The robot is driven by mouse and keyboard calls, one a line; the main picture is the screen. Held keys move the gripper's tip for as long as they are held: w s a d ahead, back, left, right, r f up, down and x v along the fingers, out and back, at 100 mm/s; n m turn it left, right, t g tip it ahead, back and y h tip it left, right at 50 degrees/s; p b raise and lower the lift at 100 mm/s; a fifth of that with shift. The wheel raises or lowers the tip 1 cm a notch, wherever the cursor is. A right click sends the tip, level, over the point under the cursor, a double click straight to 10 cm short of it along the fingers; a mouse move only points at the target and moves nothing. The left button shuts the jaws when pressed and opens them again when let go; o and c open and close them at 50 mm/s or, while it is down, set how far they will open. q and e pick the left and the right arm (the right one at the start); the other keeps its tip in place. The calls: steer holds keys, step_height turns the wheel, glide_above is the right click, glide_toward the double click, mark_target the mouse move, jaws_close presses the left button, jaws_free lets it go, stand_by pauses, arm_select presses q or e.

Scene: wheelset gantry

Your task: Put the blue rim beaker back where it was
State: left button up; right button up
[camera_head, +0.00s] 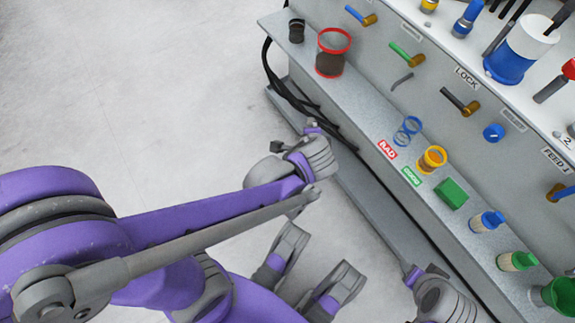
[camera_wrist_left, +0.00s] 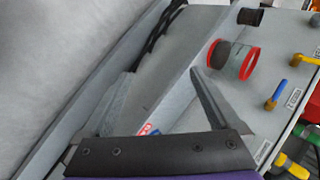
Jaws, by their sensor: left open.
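The blue rim beaker (camera_head: 407,130), clear with two blue rings, is on the grey ledge beside the red BAD label (camera_head: 387,149). It looks empty. My left gripper (camera_head: 313,130) is left of the ledge, apart from the beaker; its fingers are hard to make out in the head view. In the left wrist view its two dark fingers (camera_wrist_left: 167,72) are spread with nothing held, and the BAD label (camera_wrist_left: 148,128) shows low between them. A small blue bit beside that label is mostly hidden. My right wrist (camera_head: 440,298) shows at the bottom right, its fingers not discernible.
A red-rimmed beaker (camera_head: 333,52) with dark contents and a black cup (camera_head: 296,30) stand at the ledge's far end. A yellow-rimmed beaker (camera_head: 432,159), green block (camera_head: 451,193) and more jars line the near side. Levers project from the panel. Black cables hang beside the ledge.

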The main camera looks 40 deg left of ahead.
arm_select(q)
steer(key=s+d+r+n+g+h, duration=0.1)
steer(key=s+n+h, duration=0.3)
steer(key=s+n, duration=0.6)
steer(key=s+d+g, duration=0.1)
steer(key=s, duration=0.3)
steer(key=shift+d, duration=0.35)
